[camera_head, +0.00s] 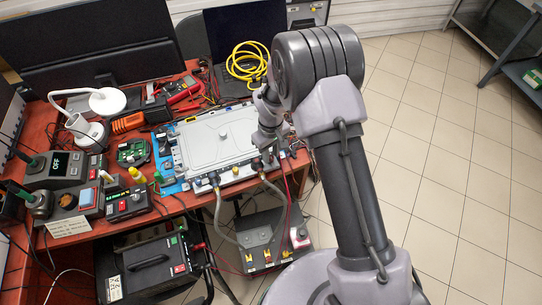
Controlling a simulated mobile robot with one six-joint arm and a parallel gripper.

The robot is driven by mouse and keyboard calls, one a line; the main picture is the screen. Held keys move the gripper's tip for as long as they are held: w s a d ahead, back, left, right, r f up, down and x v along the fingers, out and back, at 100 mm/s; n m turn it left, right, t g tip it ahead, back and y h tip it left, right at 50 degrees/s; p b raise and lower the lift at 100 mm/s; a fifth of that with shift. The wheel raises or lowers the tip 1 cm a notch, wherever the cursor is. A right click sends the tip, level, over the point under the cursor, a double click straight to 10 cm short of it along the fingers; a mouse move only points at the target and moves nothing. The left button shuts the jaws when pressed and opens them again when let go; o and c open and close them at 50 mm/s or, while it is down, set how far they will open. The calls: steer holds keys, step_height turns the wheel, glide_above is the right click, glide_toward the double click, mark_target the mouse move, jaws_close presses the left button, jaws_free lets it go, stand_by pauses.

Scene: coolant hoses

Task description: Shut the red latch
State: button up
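A flat silver unit (215,140) lies on a blue mat (168,165) on the red bench. Two grey coolant hoses meet its front edge, at a left connector (214,181) and a right connector (257,165). The hoses hang down below the bench edge. My gripper (266,152) points down at the unit's right front corner, close to the right connector. Its fingers are small and partly hidden by my wrist, so their opening is unclear. I cannot make out the red latch or its position; any touch by my gripper is also unclear.
A yellow coiled cable (247,62) lies behind the unit. A white lamp (105,102), a multimeter (180,90) and bench instruments (55,168) crowd the left. A grey box (268,240) with cables stands below the hoses. The tiled floor (450,170) at right is clear.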

steer(key=shift+f, duration=0.4)
jaws_close()
